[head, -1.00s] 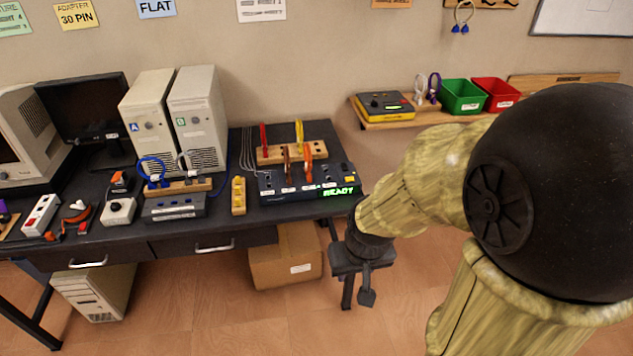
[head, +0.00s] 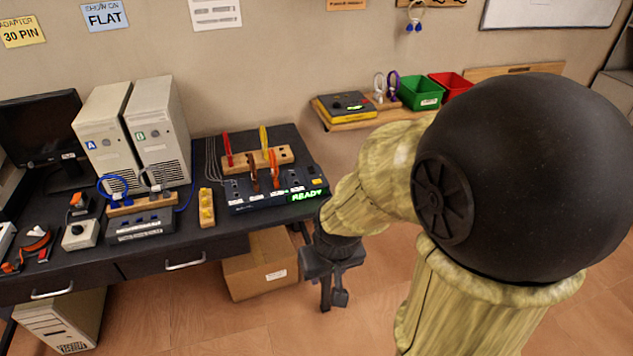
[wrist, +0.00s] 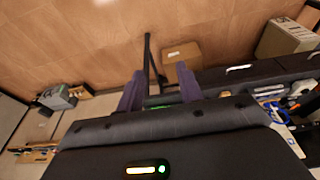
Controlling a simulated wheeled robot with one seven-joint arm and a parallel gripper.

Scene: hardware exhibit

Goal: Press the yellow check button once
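The black console (head: 262,201) with a green READY display (head: 307,195) sits at the right end of the dark desk. A small yellow button (head: 317,181) shows at its right side, above the display; its label is too small to read. My gripper (head: 333,288) hangs in front of the desk's right end, below the desk top, pointing down and apart from the console. In the wrist view, my gripper's two fingers (wrist: 160,88) stand apart with nothing held between them. The yellow button cannot be made out in the wrist view.
A cardboard box (head: 258,268) stands under the desk. A wall shelf (head: 353,119) holds a yellow-black device and bins. Open floor lies in front.

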